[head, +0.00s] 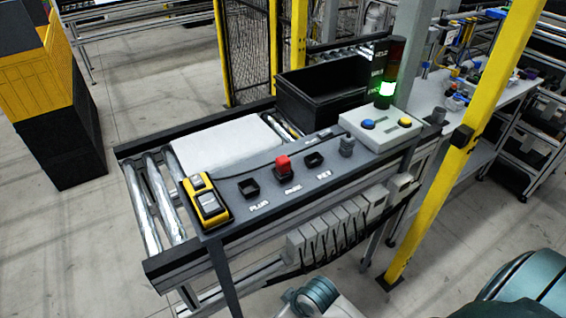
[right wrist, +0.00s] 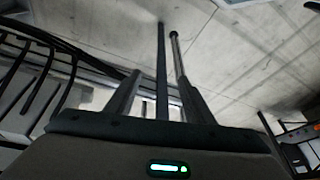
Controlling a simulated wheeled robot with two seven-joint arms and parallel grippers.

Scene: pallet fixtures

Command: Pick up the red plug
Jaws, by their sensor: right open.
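The red plug (head: 283,163) stands upright in the middle holder on the dark grey fixture panel (head: 235,186). An empty square socket (head: 249,188) lies to its left and another dark socket (head: 314,160) to its right. My right gripper (right wrist: 160,95) shows in the right wrist view, open, with nothing between its fingers. The plug is not seen in that view, and my right gripper is not visible in the head view. My left gripper is not in view.
A yellow handheld device (head: 206,203) sits at the panel's left end. Behind are a white sheet (head: 222,143) and a black crate (head: 318,100). A button box (head: 381,130) and a lit green stack light (head: 387,88) stand right. A yellow post (head: 452,165) rises right of the conveyor.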

